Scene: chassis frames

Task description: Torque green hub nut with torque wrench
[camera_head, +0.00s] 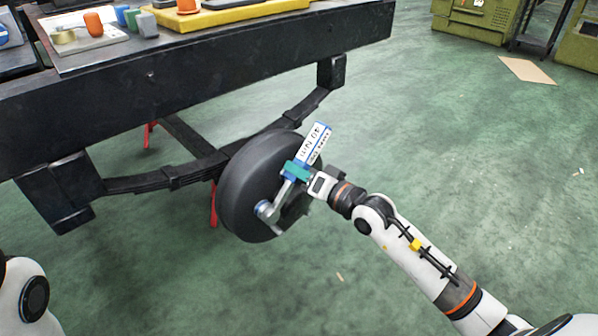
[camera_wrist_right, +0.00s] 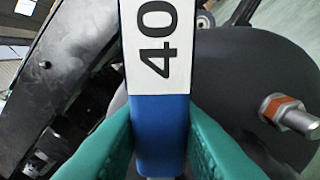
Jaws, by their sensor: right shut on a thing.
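The torque wrench (camera_head: 315,145) has a blue body and a white label reading 40 Nm. It slants up from the wheel's hub face. My right gripper (camera_head: 297,171) has teal fingers shut around its blue grip; the label and grip also fill the middle of the right wrist view (camera_wrist_right: 156,60). The wrench's silver head (camera_head: 268,212) is at the face of the dark wheel (camera_head: 245,185); I cannot tell if it is seated on a nut. I cannot make out a green hub nut. A silver stud with an orange-brown nut (camera_wrist_right: 280,108) shows in the right wrist view.
The wheel hangs at a black leaf-spring axle (camera_head: 165,176) under the black chassis frame (camera_head: 200,70). Trays with small coloured parts (camera_head: 94,24) and a yellow tray (camera_head: 235,12) lie on top. Red stands (camera_head: 213,205) are behind the wheel.

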